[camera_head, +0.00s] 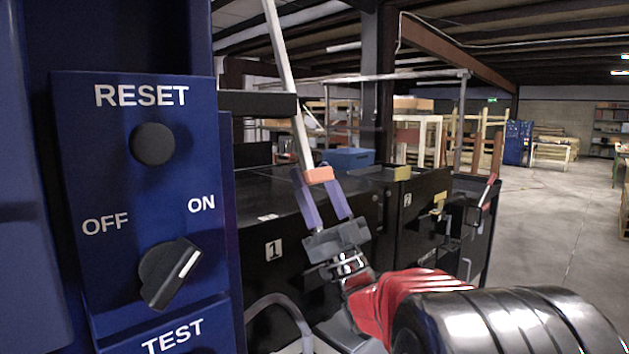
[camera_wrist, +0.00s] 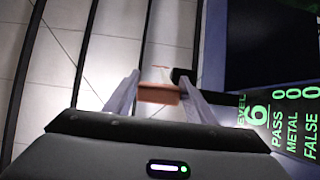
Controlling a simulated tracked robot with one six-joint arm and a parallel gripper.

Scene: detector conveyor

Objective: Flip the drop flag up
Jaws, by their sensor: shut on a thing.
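An orange block (camera_head: 318,175), which looks like the drop flag's tip, sits between the two pale purple fingers of my gripper (camera_head: 319,182). My gripper is shut on it, with a finger on each side. In the wrist view the orange block (camera_wrist: 158,94) lies between the fingertips of my gripper (camera_wrist: 158,92), with a paler part behind it. In the head view a long white bar (camera_head: 287,75) rises from beside the block, tilted to the upper left. I cannot tell whether the bar is joined to the block.
A blue panel (camera_head: 125,215) with RESET button (camera_head: 153,144) and OFF/ON knob (camera_head: 170,272) stands at the left. Black bins marked 1 (camera_head: 274,250) and 2 (camera_head: 408,200) stand behind my gripper. A green-lettered display (camera_wrist: 290,120) is at right in the wrist view. Open floor lies at far right.

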